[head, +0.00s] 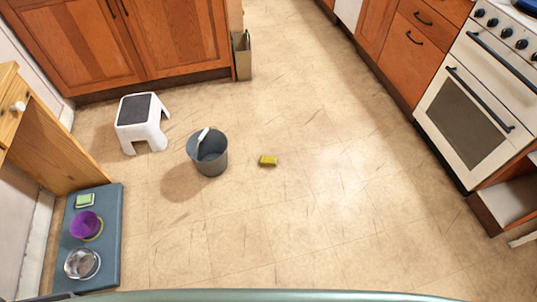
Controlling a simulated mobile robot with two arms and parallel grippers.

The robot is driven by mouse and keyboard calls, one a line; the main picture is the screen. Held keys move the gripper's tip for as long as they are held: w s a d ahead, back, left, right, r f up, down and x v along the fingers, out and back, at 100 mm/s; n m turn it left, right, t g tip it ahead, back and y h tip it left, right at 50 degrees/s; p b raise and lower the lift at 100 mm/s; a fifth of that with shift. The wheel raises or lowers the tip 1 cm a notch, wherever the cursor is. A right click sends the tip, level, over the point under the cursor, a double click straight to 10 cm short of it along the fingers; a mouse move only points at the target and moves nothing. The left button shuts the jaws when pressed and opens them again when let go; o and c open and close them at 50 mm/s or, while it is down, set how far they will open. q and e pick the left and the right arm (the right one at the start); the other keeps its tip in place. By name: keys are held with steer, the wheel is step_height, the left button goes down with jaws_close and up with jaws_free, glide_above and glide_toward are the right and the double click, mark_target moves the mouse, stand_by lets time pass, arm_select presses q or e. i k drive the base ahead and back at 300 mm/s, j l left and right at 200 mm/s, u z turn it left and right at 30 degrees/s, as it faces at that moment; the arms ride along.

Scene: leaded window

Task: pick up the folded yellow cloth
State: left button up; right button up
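In the head view, a small yellow block-shaped thing (268,161), which looks like the folded yellow cloth, lies on the floor near the middle. It is too small to make out any folds. It lies a little to the right of a grey bucket (211,160), apart from it. Neither of my grippers is in view.
A white step stool (157,142) stands left of the bucket. A blue mat (110,240) at left holds a purple bowl (84,224), a metal bowl (82,263) and a small green item (85,200). A paper bag (242,56) stands by the cabinets. Floor right of the yellow thing is clear.

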mark_target(266, 160)
steer(key=i+l+u, duration=0.4)
steer(key=i+l, duration=0.9)
